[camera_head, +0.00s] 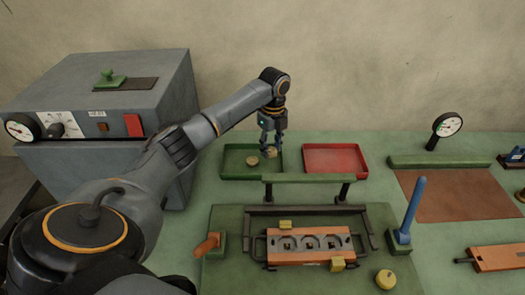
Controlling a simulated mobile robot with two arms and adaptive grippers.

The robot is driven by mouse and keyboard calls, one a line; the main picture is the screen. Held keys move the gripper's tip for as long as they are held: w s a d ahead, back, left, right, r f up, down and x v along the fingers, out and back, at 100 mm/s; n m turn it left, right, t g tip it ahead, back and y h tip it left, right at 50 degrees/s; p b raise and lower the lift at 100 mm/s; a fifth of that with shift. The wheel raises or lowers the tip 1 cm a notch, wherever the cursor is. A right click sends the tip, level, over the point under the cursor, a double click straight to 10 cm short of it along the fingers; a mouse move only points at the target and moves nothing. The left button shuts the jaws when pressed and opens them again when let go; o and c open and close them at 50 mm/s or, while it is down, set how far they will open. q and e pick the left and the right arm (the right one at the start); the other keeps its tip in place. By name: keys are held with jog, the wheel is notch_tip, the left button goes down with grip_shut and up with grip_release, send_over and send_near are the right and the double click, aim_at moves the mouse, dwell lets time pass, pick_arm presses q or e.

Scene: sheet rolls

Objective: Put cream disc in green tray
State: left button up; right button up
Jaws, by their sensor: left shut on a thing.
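The green tray (236,170) sits on the green bench near the back, left of a red tray. My left gripper (271,151) is over the right side of the green tray, pointing down and shut on a small cream disc (271,153). I cannot tell whether this disc touches the tray floor. A second cream disc (253,161) lies in the green tray, left of the gripper. Another round yellowish piece (385,279) is on the green board at the front right. My right gripper is not in view.
The red tray (335,160) looks empty. A green rail (310,179) on black posts stands in front of the trays. An orange fixture (310,246), a blue upright handle (411,208) and a dial gauge (447,125) are nearby. A grey machine (110,95) stands left.

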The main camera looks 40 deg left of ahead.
aim_at(270, 170)
pick_arm(q)
notch_tip(270, 170, down, 7)
jog(key=shift+f+p, duration=0.15)
jog(key=shift+p, duration=0.2)
jog(key=shift+f, duration=0.15)
jog(key=o, duration=0.7)
notch_tip(270, 170, up, 12)
jog(key=shift+w+r+b, duration=0.1)
jog(key=shift+r+b, duration=0.1)
jog(key=shift+b, duration=0.3)
